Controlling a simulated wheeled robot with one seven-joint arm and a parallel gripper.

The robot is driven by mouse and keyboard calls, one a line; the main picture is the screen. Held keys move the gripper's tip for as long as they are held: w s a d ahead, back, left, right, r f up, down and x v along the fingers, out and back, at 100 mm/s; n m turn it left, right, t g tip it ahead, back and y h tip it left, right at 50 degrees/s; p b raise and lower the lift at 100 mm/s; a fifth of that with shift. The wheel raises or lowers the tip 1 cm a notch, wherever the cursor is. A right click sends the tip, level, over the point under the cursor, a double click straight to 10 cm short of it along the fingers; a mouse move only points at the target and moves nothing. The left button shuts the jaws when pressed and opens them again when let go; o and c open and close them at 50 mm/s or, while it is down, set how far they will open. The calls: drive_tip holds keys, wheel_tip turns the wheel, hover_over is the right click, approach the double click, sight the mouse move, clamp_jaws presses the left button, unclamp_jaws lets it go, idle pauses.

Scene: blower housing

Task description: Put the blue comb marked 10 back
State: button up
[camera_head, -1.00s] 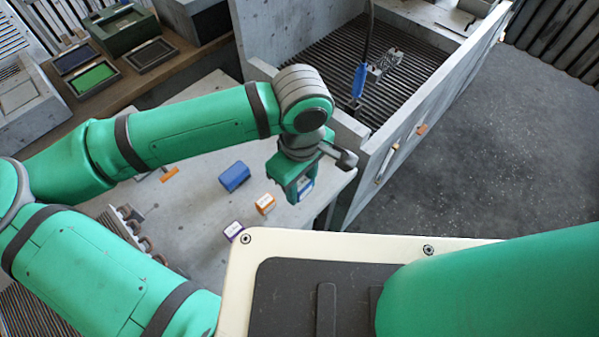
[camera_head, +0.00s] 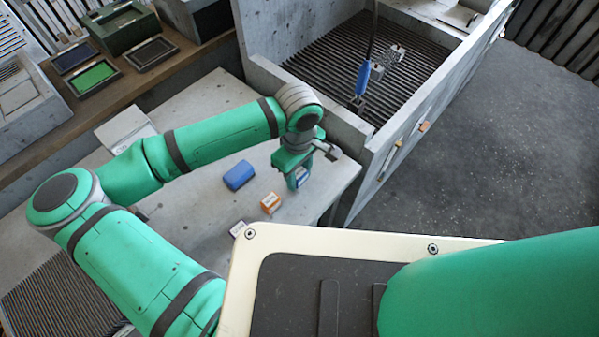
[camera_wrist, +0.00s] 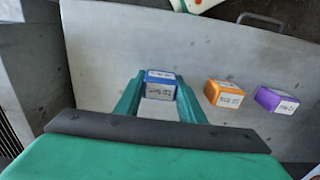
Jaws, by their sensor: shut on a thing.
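My gripper (camera_head: 300,182) is low over the right end of the grey table. It is shut on a small blue block with a pale label, which shows between the fingers in the wrist view (camera_wrist: 160,80). The label's writing is too small to read, so I cannot tell if it is the comb marked 10. I cannot tell if the block touches the table. Another blue block (camera_head: 239,175) lies on the table to the left of my gripper, with no readable marking.
An orange labelled block (camera_head: 271,202) and a purple one (camera_wrist: 277,99) stand beside my gripper. A grey-walled bay with a slatted floor (camera_head: 330,62) is behind right, with a blue-handled tool (camera_head: 362,78) hanging in it. Trays (camera_head: 92,77) lie on the back-left shelf. The table (camera_head: 200,215) has bare room.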

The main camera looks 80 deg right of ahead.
sight(299, 173)
drive_tip(key=shift+w+a+f, duration=0.1)
drive_tip(key=shift+f, duration=0.05)
drive_tip(key=o, duration=1.1)
wheel_tip(299, 173, up, 12)
